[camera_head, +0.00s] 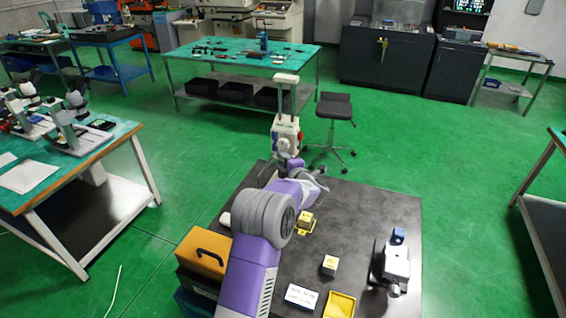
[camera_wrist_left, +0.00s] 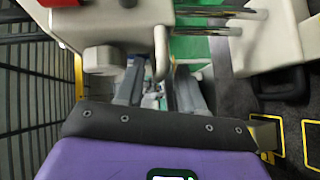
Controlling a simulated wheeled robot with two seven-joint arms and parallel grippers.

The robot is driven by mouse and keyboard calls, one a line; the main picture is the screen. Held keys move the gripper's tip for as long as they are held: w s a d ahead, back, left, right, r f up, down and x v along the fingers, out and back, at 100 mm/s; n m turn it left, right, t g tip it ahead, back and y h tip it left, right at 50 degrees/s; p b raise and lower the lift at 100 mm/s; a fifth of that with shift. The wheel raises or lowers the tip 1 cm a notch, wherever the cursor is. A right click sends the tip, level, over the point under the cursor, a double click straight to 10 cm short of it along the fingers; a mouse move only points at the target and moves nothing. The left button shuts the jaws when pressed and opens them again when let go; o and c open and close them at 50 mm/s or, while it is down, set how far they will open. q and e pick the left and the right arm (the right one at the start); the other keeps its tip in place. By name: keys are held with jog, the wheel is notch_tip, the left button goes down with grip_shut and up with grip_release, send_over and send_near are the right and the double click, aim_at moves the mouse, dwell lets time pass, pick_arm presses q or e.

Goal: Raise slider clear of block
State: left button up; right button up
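A white machine head (camera_head: 286,133) with a red spot sits on an upright column (camera_head: 287,95) at the far edge of the dark table; it looks like the slider. My left arm reaches up to it, and my left gripper (camera_head: 293,165) is just below it, partly hidden by my wrist. A small pale block (camera_head: 329,266) with a yellow mark stands on the table. My right gripper is out of view.
The dark table (camera_head: 360,205) also holds a yellow piece (camera_head: 304,220), a yellow tray (camera_head: 340,304), a white label (camera_head: 301,296) and a grey device (camera_head: 393,264) with a blue top. An orange case (camera_head: 203,252) is at the left. A black stool (camera_head: 334,108) stands behind.

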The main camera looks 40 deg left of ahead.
pick_arm(q)
jog(key=shift+d, duration=0.1)
jog(key=v, duration=0.7)
jog(key=shift+d, duration=0.2)
jog(key=shift+s, duration=0.1)
